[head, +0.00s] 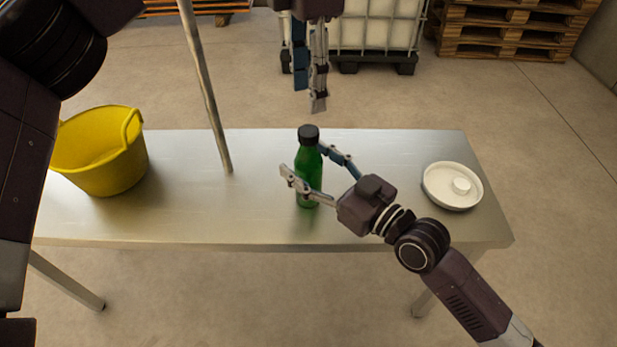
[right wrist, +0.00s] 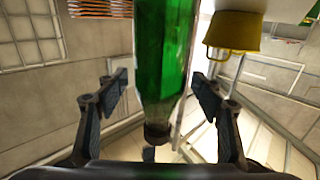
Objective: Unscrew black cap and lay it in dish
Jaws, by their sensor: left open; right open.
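A green bottle (head: 308,180) stands upright on the metal table with its black cap (head: 308,134) on top. My right gripper (head: 306,162) is open, with its fingers on either side of the bottle's body. In the right wrist view the bottle (right wrist: 164,60) is between the open fingers (right wrist: 162,92), with a gap on both sides. The black cap (right wrist: 158,134) also shows there. My left gripper (head: 309,98) is open above and behind the bottle, apart from the cap.
The metal table (head: 250,222) has bare room left and right of the bottle. A yellow bucket (head: 105,170) stands at its left end, and it also shows in the right wrist view (right wrist: 235,31). A metal pole (head: 205,85) rises left of the bottle. Pallets (head: 510,35) are behind.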

